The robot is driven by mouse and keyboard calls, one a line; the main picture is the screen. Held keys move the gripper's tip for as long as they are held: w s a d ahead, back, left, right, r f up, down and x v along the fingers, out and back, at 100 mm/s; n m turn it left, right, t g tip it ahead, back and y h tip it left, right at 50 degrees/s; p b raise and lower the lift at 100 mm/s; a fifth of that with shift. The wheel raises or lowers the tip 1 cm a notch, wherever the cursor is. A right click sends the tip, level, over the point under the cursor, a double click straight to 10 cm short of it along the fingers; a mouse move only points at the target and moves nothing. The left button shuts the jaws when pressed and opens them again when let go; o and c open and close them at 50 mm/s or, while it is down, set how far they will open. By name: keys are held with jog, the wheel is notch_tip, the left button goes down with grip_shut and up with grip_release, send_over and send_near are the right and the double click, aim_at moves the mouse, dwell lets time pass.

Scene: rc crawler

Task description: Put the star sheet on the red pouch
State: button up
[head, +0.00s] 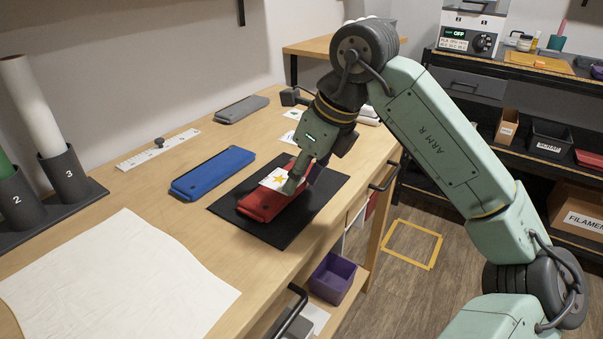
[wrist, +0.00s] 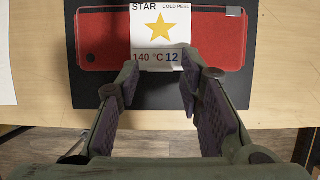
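The star sheet (head: 275,179) is a small white card with a yellow star. In the wrist view the star sheet (wrist: 160,45) reads STAR, COLD PEEL, 140 °C and 12, and lies across the middle of the red pouch (wrist: 105,40). In the head view the red pouch (head: 262,207) lies on a black mat on the bench, partly hidden by my gripper (head: 292,183). My gripper (wrist: 160,68) is low over the pouch with its fingers apart, fingertips by the sheet's near corners. I cannot tell whether they touch the sheet.
A blue pouch (head: 212,173) and a grey pouch (head: 241,108) lie left of and behind the black mat (head: 325,196). A ruler (head: 158,149), tubes in holders (head: 65,175) and a white cloth (head: 110,280) are further left. A purple bin (head: 332,278) sits below the bench.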

jog(key=shift+o, duration=0.3)
jog(key=shift+r+p, duration=0.3)
jog(key=v, duration=1.1)
jog(key=shift+d+r+b, duration=0.15)
jog(key=shift+r+b, duration=0.2)
jog(key=shift+b, duration=0.1)
jog(key=shift+s, duration=0.1)
